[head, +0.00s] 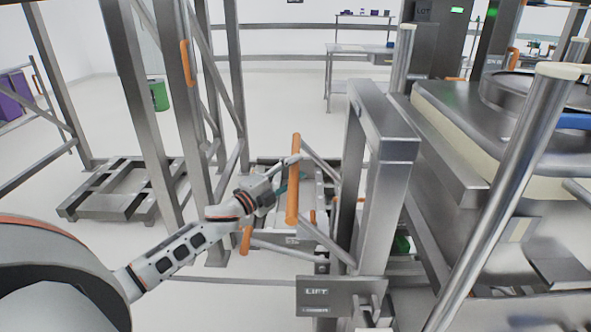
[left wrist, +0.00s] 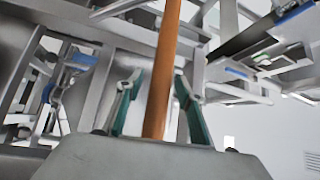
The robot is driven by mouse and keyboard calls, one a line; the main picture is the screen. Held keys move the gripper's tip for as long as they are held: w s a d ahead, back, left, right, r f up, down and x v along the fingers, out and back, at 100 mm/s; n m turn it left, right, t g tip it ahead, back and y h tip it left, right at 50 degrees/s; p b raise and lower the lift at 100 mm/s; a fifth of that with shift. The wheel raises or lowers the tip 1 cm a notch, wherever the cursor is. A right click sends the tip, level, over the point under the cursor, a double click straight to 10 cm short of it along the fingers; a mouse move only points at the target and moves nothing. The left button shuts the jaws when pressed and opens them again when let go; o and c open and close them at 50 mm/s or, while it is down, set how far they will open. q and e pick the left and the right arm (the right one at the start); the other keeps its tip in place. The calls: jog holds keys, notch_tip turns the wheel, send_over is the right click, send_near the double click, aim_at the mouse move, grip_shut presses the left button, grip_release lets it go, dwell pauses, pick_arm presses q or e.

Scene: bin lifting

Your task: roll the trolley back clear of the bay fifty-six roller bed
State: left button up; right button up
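A trolley with an upright orange handle bar (head: 292,180) stands ahead in the head view, its steel frame (head: 318,232) low behind the bar. My left gripper (head: 292,160) reaches the bar from the left. In the left wrist view the orange bar (left wrist: 164,70) runs between the teal fingers of the left gripper (left wrist: 158,78). The fingers are spread, with a gap showing beside the left one; I cannot tell whether the right one touches. No bay number is readable, and I cannot make out the roller bed for sure. My right gripper is not in view.
A steel post (head: 384,150) and a LIFT/LOWER plate (head: 328,296) stand close right of the trolley. A large steel vessel (head: 520,130) fills the right side. A tall steel frame (head: 150,110) and a low pallet-like base (head: 85,205) stand left. Floor beyond is open.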

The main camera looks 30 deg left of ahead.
pick_arm(q)
jog(key=shift+w, duration=0.15)
grip_shut()
jog(key=shift+a, duration=0.1)
